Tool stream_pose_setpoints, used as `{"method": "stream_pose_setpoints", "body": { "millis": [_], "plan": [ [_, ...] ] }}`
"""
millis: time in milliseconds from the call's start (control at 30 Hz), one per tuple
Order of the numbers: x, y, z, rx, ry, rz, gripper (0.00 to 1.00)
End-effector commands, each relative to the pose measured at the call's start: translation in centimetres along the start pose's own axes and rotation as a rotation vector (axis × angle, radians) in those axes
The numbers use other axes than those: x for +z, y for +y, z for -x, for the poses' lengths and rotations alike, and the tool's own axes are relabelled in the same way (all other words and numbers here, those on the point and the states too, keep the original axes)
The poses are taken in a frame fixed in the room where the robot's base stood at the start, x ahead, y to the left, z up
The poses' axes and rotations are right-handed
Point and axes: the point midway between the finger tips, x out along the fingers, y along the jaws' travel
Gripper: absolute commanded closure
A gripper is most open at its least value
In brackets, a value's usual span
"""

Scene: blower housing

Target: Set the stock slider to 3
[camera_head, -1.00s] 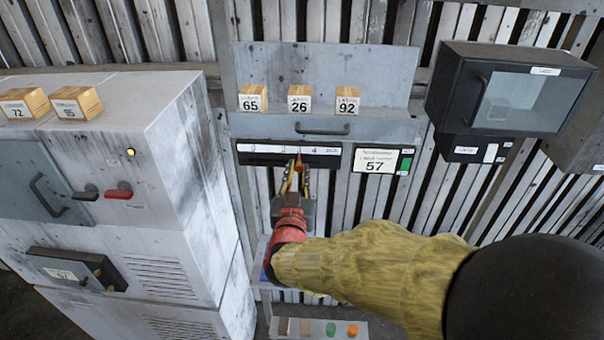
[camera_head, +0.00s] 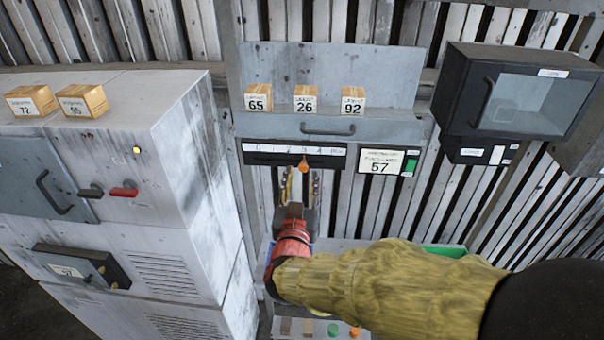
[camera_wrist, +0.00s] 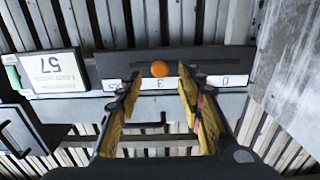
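The stock slider is a dark strip (camera_head: 262,159) under a white scale (camera_head: 285,149) on the grey shelf front. Its orange knob (camera_head: 303,168) lines up with the 3 mark. In the wrist view, which is upside down, the orange knob (camera_wrist: 160,69) also sits at the 3. My gripper (camera_head: 302,184) is below the slider, its two yellow-sided fingers apart. In the wrist view my gripper (camera_wrist: 160,84) is open and empty, with the knob just past the fingertips and between them, seemingly not touched.
A label reading 57 (camera_head: 379,161) is right of the slider. Boxes marked 65 (camera_head: 258,98), 26 (camera_head: 304,100) and 92 (camera_head: 352,102) stand above a drawer handle (camera_head: 328,131). A grey cabinet (camera_head: 190,140) is left, a dark glass-fronted box (camera_head: 470,90) right.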

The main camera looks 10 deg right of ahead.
Motion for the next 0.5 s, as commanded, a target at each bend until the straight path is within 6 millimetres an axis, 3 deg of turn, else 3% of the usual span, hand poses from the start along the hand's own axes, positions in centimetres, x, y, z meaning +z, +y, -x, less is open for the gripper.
{"method": "stream_pose_setpoints", "body": {
  "millis": [200, 500],
  "plan": [
    [-0.1, -0.2, 4.7, -0.006, 0.001, -0.001, 0.63],
    [0.0, -0.1, 8.3, -0.003, 0.001, 0.000, 0.63]
  ]
}}
